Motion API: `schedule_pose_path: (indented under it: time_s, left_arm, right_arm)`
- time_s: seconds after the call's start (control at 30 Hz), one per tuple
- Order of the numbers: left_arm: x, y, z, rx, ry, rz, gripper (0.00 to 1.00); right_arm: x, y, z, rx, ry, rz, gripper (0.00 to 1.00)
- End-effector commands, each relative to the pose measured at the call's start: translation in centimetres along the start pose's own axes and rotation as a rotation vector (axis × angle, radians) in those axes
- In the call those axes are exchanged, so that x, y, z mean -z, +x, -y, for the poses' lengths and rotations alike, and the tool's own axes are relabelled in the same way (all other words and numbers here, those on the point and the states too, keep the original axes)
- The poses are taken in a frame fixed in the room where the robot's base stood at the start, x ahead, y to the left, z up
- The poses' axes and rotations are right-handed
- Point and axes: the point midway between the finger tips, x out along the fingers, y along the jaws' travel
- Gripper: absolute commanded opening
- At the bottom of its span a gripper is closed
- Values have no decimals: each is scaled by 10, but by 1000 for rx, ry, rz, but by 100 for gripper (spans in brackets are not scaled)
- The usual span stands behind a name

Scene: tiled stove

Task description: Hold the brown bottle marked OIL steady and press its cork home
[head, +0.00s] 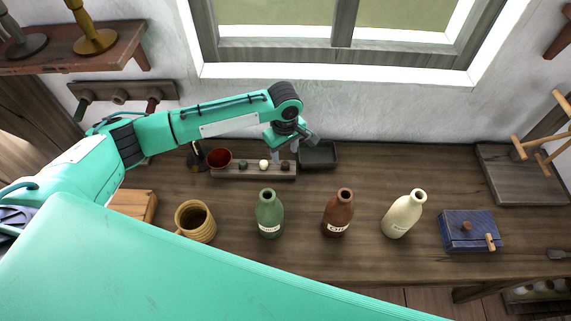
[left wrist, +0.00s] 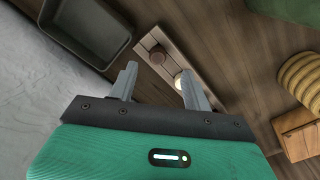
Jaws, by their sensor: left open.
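The brown bottle (head: 337,215) stands upright on the table between a green and a cream bottle. A wooden rack (head: 225,174) behind the bottles holds a green, a cream (head: 263,165) and a brown cork (head: 286,167). The brown cork also shows in the left wrist view (left wrist: 157,56). My left gripper (head: 291,148) is open and empty above the rack's right end; its fingers (left wrist: 157,72) point toward the brown cork, apart from it. My right gripper is not seen.
The green bottle (head: 269,215) and cream bottle (head: 403,215) flank the brown one. A dark tray (head: 318,155) sits beside the rack. A mug (head: 195,222), red bowl (head: 219,158) and blue box (head: 468,231) are also on the table. Bare table lies between rack and bottles.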

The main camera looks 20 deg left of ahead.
Motion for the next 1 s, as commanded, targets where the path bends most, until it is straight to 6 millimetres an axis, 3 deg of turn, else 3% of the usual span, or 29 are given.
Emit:
schedule_pose_path:
  time_s: [0.17,0.4,0.67,0.9,1.0]
  left_arm:
    - [0,16,-2,3,0,-1,49]
    - [-1,48,-4,1,0,-1,49]
    - [-1,53,-4,0,0,-1,49]
    - [-1,53,-4,0,0,-1,6]
    - [-1,53,-4,0,0,-1,2]
  right_arm:
    - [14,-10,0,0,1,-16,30]
    - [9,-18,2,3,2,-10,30]
    - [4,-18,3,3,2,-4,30]
    - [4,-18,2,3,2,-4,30]
    - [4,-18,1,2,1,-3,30]
